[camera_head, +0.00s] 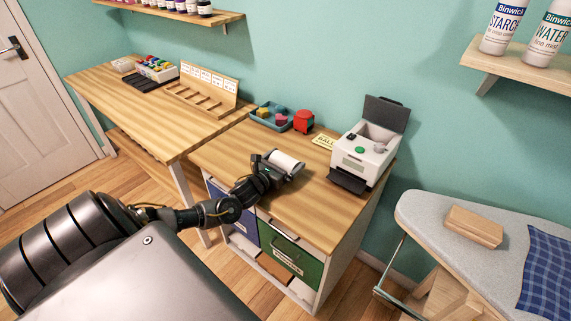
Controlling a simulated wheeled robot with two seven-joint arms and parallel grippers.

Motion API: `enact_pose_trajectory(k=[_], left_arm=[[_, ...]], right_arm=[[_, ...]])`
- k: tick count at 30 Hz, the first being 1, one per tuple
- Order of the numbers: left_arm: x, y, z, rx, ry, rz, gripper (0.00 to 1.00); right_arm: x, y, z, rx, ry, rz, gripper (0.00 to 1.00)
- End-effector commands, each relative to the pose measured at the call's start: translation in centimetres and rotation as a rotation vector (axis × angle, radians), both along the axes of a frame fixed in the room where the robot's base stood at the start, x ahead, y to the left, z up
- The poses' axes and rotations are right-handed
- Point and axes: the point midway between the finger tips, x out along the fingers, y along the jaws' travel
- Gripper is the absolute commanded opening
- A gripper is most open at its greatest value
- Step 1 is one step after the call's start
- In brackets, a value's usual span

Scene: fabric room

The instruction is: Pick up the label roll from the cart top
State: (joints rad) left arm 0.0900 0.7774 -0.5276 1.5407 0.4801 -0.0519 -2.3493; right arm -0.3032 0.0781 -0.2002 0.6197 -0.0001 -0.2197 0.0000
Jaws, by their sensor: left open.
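The label roll (286,161) is a white cylinder lying on the wooden cart top (312,215), near its middle. My left gripper (279,165) is at the roll, its dark fingers open at the roll's ends or sides. From this angle I cannot tell whether the fingers touch it. The gripper hides the roll's left and near parts. My right gripper is not in view.
A white label printer (365,152) with its lid up stands at the cart's right. A blue tray (270,115), a red object (303,121) and a yellow card (324,142) lie along the back. An ironing board (425,215) is at right. The cart's front is bare.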

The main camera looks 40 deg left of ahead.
Motion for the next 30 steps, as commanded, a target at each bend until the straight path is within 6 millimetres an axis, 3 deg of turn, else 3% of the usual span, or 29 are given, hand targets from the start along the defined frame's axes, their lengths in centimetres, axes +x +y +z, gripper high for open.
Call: enact_pose_trajectory(k=[4, 12, 21, 30], left_arm=[[1.6, 0.0, 0.1, 0.0, 0.0, 0.001, 1.0], [1.8, 0.0, -0.1, 0.0, 0.002, 0.0, 1.0], [1.8, 0.0, -0.1, 0.0, 0.002, -0.001, 0.62], [1.8, 0.0, 0.2, 0.001, -0.001, -0.001, 0.61]], right_arm=[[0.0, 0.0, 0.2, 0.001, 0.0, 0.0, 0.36], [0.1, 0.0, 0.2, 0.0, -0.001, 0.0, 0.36], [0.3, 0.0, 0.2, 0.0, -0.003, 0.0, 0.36], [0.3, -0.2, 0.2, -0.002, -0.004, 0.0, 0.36]])
